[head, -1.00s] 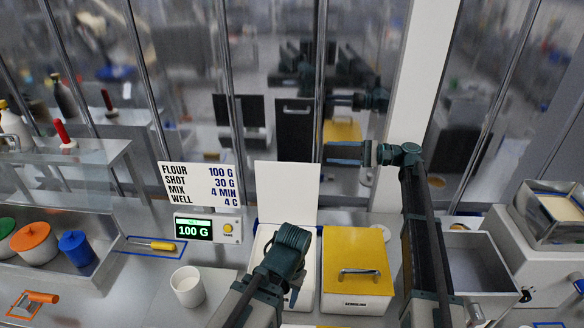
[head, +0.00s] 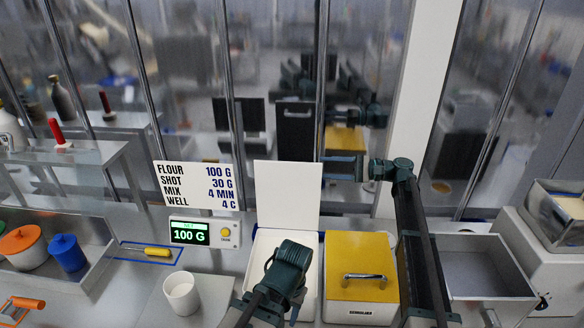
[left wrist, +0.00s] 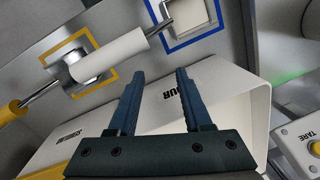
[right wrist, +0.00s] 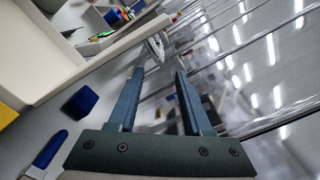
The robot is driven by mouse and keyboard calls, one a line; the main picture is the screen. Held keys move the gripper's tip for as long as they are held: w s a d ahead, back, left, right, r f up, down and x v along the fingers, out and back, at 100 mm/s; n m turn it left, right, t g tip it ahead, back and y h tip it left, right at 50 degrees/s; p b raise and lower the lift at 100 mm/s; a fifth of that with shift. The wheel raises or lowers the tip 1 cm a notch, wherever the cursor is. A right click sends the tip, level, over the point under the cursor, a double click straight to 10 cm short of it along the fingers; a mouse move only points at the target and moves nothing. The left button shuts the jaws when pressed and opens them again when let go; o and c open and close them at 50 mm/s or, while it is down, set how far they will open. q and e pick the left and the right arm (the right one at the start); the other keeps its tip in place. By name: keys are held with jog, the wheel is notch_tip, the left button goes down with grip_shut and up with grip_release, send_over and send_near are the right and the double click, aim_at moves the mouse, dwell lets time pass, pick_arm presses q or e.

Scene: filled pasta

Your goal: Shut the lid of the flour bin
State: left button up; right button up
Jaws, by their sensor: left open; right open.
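The flour bin (head: 312,258) is white, in the middle of the counter. Its flat white lid (head: 286,195) stands upright at the back, so the bin is open. My left gripper (left wrist: 158,75) is in front of the bin's opening in the head view, where its wrist hides part of the bin and its fingers are mostly hidden. In the left wrist view the fingers are open and empty over the bin's white front (left wrist: 215,105), with partly covered lettering ending in "OUR". My right gripper (head: 343,167) is open and empty, raised to the right of the lid; its fingers also show in the right wrist view (right wrist: 159,75).
A bin with a yellow lid (head: 360,266) stands close on the right. A scale (head: 203,233) reading 100 G and a sign (head: 197,186) are on the left, with a white cup (head: 182,294) in front. An open grey drawer (head: 485,268) is at right.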

aim_at(292, 165)
jog(key=a, duration=1.1)
jog(key=shift+a, duration=0.1)
grip_shut()
jog(key=shift+w, duration=0.2)
dwell(0.9)
